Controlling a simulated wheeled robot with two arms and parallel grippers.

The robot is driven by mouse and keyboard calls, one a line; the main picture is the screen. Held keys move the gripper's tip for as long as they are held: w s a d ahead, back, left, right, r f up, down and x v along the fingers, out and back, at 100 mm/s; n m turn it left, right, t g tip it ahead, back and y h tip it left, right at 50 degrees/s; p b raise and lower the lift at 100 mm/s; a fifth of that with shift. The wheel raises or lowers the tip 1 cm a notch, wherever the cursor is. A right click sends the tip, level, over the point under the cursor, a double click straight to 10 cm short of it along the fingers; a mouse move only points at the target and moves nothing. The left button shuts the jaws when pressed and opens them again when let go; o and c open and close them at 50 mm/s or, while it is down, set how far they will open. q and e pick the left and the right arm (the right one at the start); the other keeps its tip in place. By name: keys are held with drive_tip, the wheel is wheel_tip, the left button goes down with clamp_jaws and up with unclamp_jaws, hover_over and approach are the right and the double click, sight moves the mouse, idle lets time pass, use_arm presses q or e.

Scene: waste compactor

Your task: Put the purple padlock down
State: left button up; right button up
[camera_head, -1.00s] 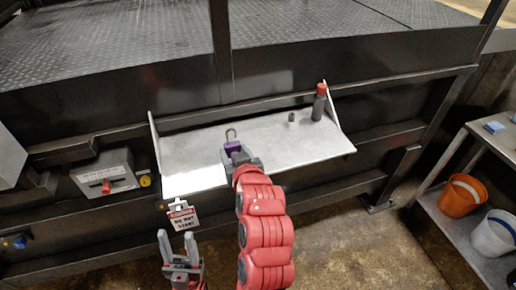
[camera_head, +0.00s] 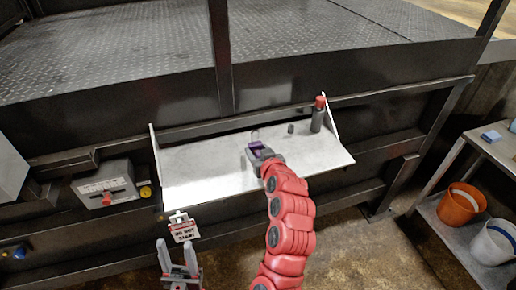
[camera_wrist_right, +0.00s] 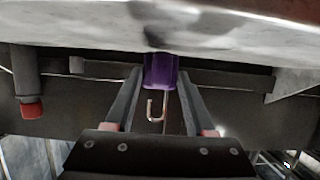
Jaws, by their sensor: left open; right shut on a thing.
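The purple padlock (camera_head: 257,146) is over the middle of the white shelf (camera_head: 200,172), its thin metal shackle pointing toward the back. My right gripper (camera_head: 259,150) is shut on its body. In the right wrist view the purple body (camera_wrist_right: 160,70) sits between the two fingers, close to the pale shelf surface, with the hooked shackle showing. I cannot tell if it touches the shelf. My left gripper (camera_head: 179,257) is open and empty, below the shelf's front left, just under a "DO NOT START" tag (camera_head: 184,230).
A dark bottle with a red cap (camera_head: 318,115) and a small grey cylinder (camera_head: 291,128) stand at the shelf's right end. Right of the padlock the shelf is bare toward the front.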

drive_tip(key=shift+f, duration=0.35)
drive_tip(key=o, duration=1.2)
drive_tip(key=shift+r, duration=0.1)
drive_tip(key=shift+r, duration=0.1)
drive_tip(key=shift+s+b, duration=0.3)
drive_tip(key=shift+s, duration=0.1)
drive_tip(key=b+v, duration=0.1)
drive_tip(key=v, duration=0.4)
drive_tip(key=shift+s+d+r, duration=0.1)
drive_tip(key=shift+r, duration=0.1)
drive_tip(key=shift+p+v, duration=2.95)
drive_tip(key=shift+p, duration=2.15)
